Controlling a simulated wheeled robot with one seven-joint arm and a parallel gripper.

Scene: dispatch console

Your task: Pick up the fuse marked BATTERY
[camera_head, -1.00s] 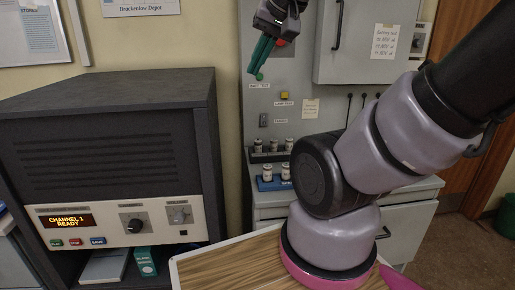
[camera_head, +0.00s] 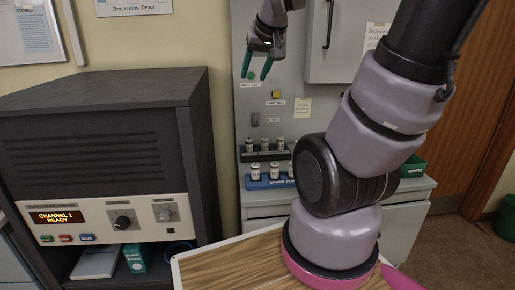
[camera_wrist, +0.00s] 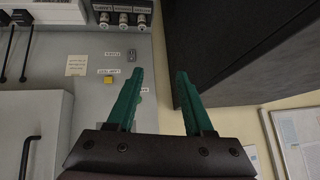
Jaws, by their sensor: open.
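My gripper (camera_head: 258,67) is open and empty, its two green fingers pointing down in front of the grey panel, above the fuses. In the wrist view the spread fingers (camera_wrist: 160,74) have nothing between them. A row of small white fuses with dark caps (camera_head: 265,144) stands in a dark holder on the panel's ledge. These panel fuses also show at the top of the wrist view (camera_wrist: 122,19), with labels too small to read surely. More white fuses (camera_head: 274,171) stand in a blue tray (camera_head: 271,184) in front.
A dark console cabinet (camera_head: 105,140) stands at the left, close beside the panel. A yellow button (camera_head: 276,94) and a switch (camera_head: 255,119) sit on the panel. A grey wall box (camera_head: 335,45) is at the upper right.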

